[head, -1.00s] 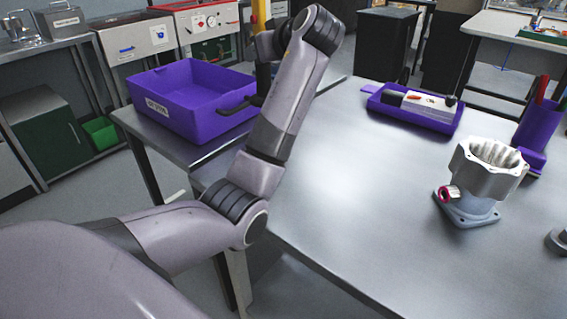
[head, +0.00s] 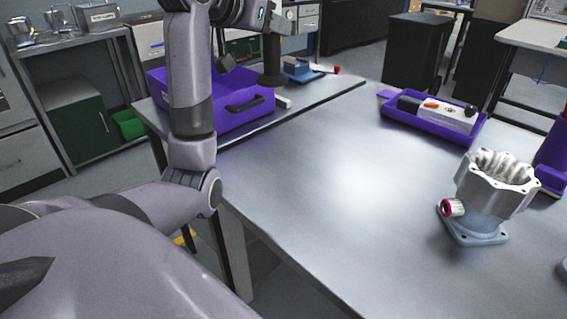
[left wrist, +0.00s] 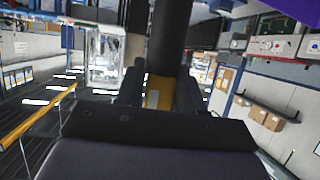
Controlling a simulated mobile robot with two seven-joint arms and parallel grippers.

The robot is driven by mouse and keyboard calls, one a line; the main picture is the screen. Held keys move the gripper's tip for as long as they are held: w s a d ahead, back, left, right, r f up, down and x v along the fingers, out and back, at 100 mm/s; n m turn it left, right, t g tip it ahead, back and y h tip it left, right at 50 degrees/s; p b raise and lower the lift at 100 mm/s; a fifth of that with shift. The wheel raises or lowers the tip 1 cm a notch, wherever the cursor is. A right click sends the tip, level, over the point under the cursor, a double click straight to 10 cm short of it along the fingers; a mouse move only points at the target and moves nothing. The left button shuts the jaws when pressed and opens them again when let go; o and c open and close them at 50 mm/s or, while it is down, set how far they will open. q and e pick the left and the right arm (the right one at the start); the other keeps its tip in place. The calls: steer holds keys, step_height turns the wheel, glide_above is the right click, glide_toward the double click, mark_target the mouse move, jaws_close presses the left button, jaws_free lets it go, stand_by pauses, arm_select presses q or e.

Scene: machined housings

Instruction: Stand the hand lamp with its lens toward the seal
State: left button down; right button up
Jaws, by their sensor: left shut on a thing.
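The hand lamp (head: 272,62) shows as a black cylinder with a wider lower end, hanging upright from my left gripper (head: 271,28) near the purple bin. In the left wrist view, the lamp's black barrel (left wrist: 168,32) rises between the fingers of my left gripper (left wrist: 158,92), with a yellow part between them. The gripper is shut on it. Its lens face cannot be made out. A pinkish-red ring, apparently the seal (head: 452,207), sits at the side port of the grey machined housing (head: 490,195), on the near table at right. My right gripper is out of view.
The purple bin (head: 262,107) stands on the far side table, beside a blue item with a red tip (head: 305,70). A purple tray (head: 464,131) holds a white box at the back of the near table (head: 330,190). The table's middle is clear.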

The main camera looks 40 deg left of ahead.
arm_select(q)
step_height(320, 180, down, 18)
steer(key=s+d+m+h+b, duration=0.2)
steer(key=b, duration=0.2)
steer(key=shift+d+f, duration=0.15)
steer(key=shift+d, duration=0.05)
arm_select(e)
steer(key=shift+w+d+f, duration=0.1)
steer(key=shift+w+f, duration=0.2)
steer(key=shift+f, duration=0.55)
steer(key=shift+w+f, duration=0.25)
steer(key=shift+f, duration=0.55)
arm_select(q)
steer(key=shift+f, duration=0.15)
steer(key=c, duration=0.7)
jaws_free()
steer(key=v, duration=1.2)
steer(key=shift+p, duration=0.4)
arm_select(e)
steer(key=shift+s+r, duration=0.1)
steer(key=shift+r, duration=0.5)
